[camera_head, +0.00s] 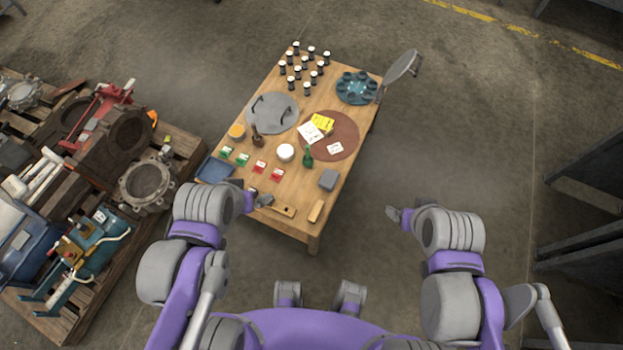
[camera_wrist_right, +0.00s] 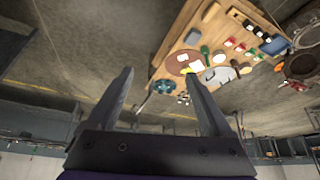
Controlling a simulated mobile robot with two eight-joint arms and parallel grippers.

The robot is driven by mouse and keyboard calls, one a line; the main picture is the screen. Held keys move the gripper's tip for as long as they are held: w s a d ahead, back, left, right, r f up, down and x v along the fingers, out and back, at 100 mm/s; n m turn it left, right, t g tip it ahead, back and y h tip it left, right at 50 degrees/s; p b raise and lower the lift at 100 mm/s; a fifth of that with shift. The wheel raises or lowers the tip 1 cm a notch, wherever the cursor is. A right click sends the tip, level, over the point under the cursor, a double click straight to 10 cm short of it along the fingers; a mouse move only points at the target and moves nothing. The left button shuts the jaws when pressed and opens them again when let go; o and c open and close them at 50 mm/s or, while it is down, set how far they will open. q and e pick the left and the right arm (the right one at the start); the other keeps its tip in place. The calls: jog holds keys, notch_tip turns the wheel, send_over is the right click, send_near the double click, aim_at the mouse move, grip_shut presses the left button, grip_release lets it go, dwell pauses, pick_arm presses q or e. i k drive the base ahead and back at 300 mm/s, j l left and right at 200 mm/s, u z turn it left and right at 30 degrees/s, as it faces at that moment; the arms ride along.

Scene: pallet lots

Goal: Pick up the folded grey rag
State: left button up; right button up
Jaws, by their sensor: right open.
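The folded grey rag (camera_head: 328,179) looks like a small grey block lying flat near the right edge of the wooden table, at its near end. It also shows small in the right wrist view (camera_wrist_right: 193,37), beside a green bottle. My right gripper (camera_head: 393,214) is off the table, to the right of and nearer than the rag, with clear space between. In the right wrist view its two fingers (camera_wrist_right: 159,75) are apart with nothing between them. My left gripper (camera_head: 263,200) is at the table's near left corner; its jaws are too small to read.
The wooden table (camera_head: 232,158) holds a tan block (camera_head: 316,211) near the rag, a green bottle (camera_head: 308,158), a white round tub (camera_head: 286,152) and a brown round mat (camera_head: 345,146). A loaded pallet (camera_head: 60,322) stands left. The floor right of the table is clear.

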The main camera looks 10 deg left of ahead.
aim_at(328, 180)
jog(key=i+j+u, duration=0.15)
jog(key=j, duration=0.35)
jog(key=j+u, duration=0.1)
jog(key=j, duration=0.4)
jog(key=i+j+u, duration=0.1)
jog(key=i+j, duration=0.1)
jog(key=i, duration=0.05)
